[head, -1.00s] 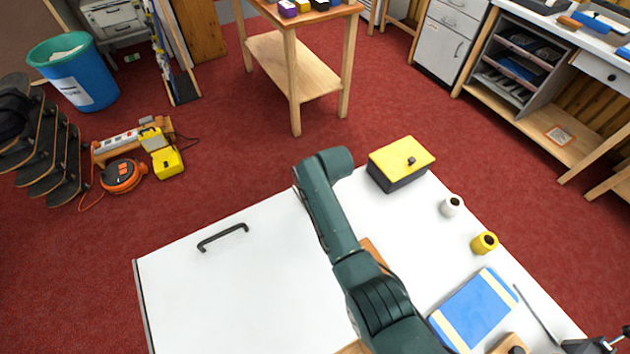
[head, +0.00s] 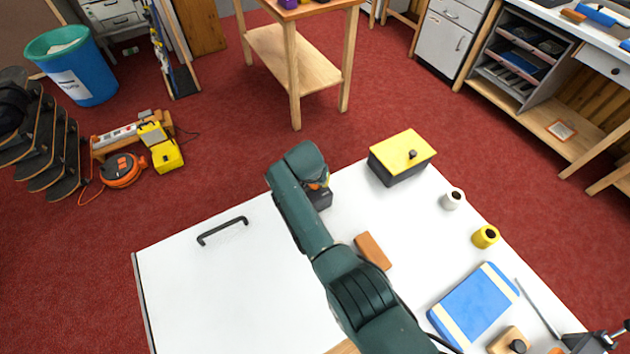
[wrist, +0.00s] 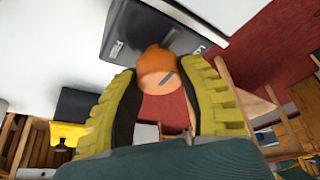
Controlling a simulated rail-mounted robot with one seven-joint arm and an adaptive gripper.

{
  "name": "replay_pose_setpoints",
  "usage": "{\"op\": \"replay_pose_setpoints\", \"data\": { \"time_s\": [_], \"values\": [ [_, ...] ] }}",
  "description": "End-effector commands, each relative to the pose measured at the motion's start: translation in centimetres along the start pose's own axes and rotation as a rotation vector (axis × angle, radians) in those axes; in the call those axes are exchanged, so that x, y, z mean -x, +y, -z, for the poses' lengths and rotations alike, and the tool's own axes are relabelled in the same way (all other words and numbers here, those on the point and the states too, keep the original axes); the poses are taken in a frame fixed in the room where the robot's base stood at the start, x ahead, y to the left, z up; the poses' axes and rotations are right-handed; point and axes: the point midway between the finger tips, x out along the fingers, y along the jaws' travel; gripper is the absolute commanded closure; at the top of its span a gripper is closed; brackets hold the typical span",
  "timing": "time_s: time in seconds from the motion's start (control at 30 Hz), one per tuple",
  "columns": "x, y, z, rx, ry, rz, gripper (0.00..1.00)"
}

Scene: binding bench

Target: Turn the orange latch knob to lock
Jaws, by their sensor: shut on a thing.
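The orange latch knob (wrist: 158,70) shows in the wrist view, between the yellow ribbed fingers of my gripper (wrist: 165,88), which is shut on it. A grey pointer line on the knob's face lies slanted. The knob sits at a dark grey latch plate (wrist: 150,30) with small pale marks near its left and right corners; I cannot read them surely. In the head view the dark latch body (head: 321,198) shows at the white bench top's far edge, partly behind my arm. My gripper is mostly hidden there, and the knob is not clearly visible.
On the white bench top (head: 215,290) are a black handle (head: 222,231), a brown block (head: 372,251), a yellow-lidded box (head: 402,158), white and yellow small pots (head: 485,237) and a blue book (head: 474,303). Red floor lies beyond the far edge.

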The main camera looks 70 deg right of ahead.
Motion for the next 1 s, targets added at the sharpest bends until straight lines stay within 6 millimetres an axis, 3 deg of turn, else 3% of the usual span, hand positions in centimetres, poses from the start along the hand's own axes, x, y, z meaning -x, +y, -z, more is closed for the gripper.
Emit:
{"op": "replay_pose_setpoints", "data": {
  "time_s": [0.63,0.67,0.7,0.8,1.0],
  "values": [
    [-0.46,0.18,-0.49,-0.045,-0.01,-0.023,0.95],
    [-0.46,0.19,-0.48,-0.045,-0.01,-0.023,0.53],
    [-0.45,0.19,-0.47,-0.045,-0.009,-0.023,0.45],
    [-0.33,0.14,-0.35,-0.045,-0.007,-0.022,0.3],
    [-0.16,0.07,-0.18,-0.045,-0.004,-0.02,0.3]
  ]
}}
